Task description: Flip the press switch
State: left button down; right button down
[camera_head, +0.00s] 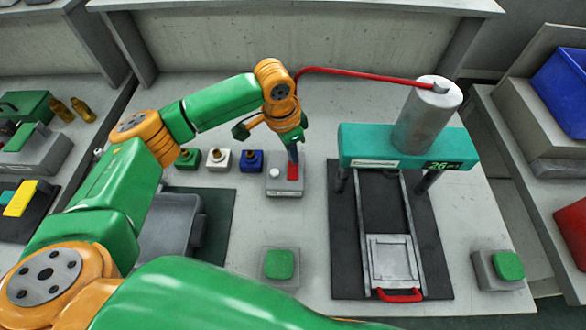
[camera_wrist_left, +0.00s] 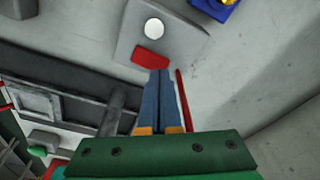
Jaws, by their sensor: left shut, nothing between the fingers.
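The press switch is a grey box (camera_head: 285,187) with a red lever (camera_head: 293,172) and a round white light (camera_head: 274,173), standing on the table left of the press (camera_head: 405,148). In the left wrist view the red lever (camera_wrist_left: 150,58) lies just ahead of the fingertips, with the white light (camera_wrist_left: 154,28) beyond it. My left gripper (camera_head: 293,160) points down at the red lever, its blue fingers closed together with nothing between them. The fingertips are at or very near the lever's edge; I cannot tell whether they touch. My right gripper is not in view.
A red hose (camera_head: 355,73) runs behind my left gripper to the press cylinder. Green, white and blue blocks (camera_head: 218,160) stand left of the switch. Green buttons (camera_head: 279,264) and (camera_head: 508,266) sit at the front. A grey bin (camera_head: 170,228) stands at left.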

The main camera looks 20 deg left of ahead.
pick_arm(q)
jog(key=shift+f, duration=0.75)
notch_tip(320, 180, up, 7)
jog(key=p, duration=0.8)
jog(key=shift+p, duration=0.4)
